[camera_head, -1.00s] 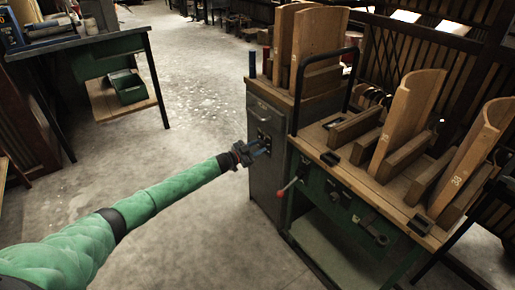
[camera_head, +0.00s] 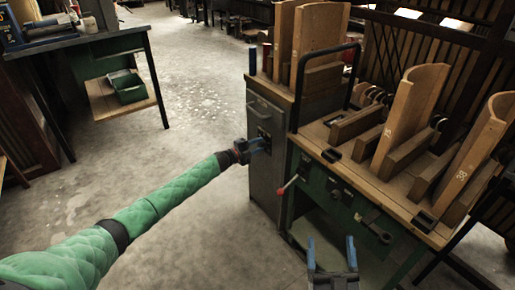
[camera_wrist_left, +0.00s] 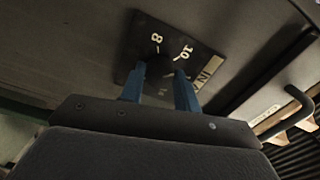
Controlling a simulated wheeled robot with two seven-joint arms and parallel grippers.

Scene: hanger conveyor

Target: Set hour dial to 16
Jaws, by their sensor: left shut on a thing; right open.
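The hour dial is on a dark plate (camera_wrist_left: 205,60) with pale numbers, among them 8 and 10, on the grey cabinet front (camera_head: 266,180). My left gripper (camera_head: 262,145) reaches the plate from the left. In the left wrist view, its blue fingers (camera_wrist_left: 160,88) are shut on the dial's dark knob (camera_wrist_left: 160,66). The fingers hide part of the plate, and I cannot read the dial's setting. My right gripper (camera_head: 332,254) is open and empty, low in front of the green machine.
A red-knobbed lever (camera_head: 283,190) sticks out just right of the cabinet. The wooden bench top (camera_head: 402,192) holds upright curved wooden forms (camera_head: 410,115). A dark bench (camera_head: 75,45) stands at the left. The floor between is clear.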

